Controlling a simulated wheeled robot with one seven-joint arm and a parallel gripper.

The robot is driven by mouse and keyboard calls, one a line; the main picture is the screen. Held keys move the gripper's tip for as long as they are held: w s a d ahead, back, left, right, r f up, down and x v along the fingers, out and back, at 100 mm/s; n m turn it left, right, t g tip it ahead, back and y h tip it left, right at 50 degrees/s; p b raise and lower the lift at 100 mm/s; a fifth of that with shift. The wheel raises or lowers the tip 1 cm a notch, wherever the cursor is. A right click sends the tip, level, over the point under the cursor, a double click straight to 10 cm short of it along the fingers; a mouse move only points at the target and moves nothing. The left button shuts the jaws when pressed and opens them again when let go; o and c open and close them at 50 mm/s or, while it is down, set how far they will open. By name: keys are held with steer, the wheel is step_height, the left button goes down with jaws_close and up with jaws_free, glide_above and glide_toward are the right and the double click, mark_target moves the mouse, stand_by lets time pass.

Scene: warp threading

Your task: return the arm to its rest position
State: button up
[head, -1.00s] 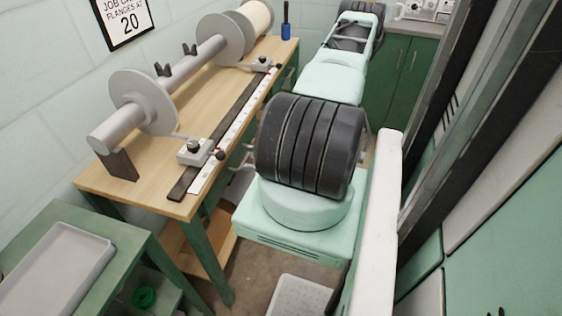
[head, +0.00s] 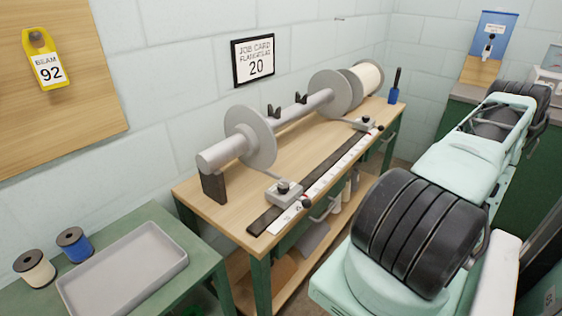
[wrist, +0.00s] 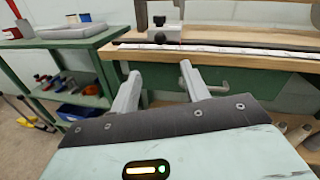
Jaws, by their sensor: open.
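My gripper (wrist: 158,88) shows in the wrist view with its two grey fingers spread apart and nothing between them. It is in front of the wooden workbench (wrist: 220,58) and apart from it. In the head view my mint-green arm (head: 455,165) with black ribbed joints reaches from the lower right toward the back right. The gripper itself does not show in the head view.
The workbench (head: 205,203) carries a beam with flanges (head: 250,138), a ruler (head: 325,180) and slider blocks (head: 284,193). A green side table (head: 150,215) holds a grey tray (head: 125,265) and two spools. A job card (head: 253,58) hangs on the wall. A cabinet stands at back right.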

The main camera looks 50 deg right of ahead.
steer(key=shift+w, duration=0.1)
steer(key=w+a+r+n+g+y, duration=0.4)
steer(key=w+a+r+n+g, duration=0.2)
steer(key=a+n+g, duration=0.35)
steer(key=w+a+r+n+g+y, duration=0.4)
steer(key=w+a+r+n+g, duration=0.15)
steer(key=a+n+g, duration=0.4)
steer(key=s+a+r+n+h, duration=0.2)
steer(key=a+r+n+h, duration=0.1)
steer(key=a+n, duration=0.3)
steer(key=s+a+r+n+t+h, duration=0.1)
steer(key=s+a+r+n+h, duration=0.1)
steer(key=a+n+h, duration=0.3)
steer(key=s+a+r+n+h, duration=0.2)
steer(key=a+r+n+h, duration=0.2)
steer(key=a+n, duration=0.4)
steer(key=shift+a+t+p, duration=0.3)
steer(key=shift+a+p, duration=0.1)
steer(key=shift+a, duration=0.65)
steer(key=shift+r, duration=0.1)
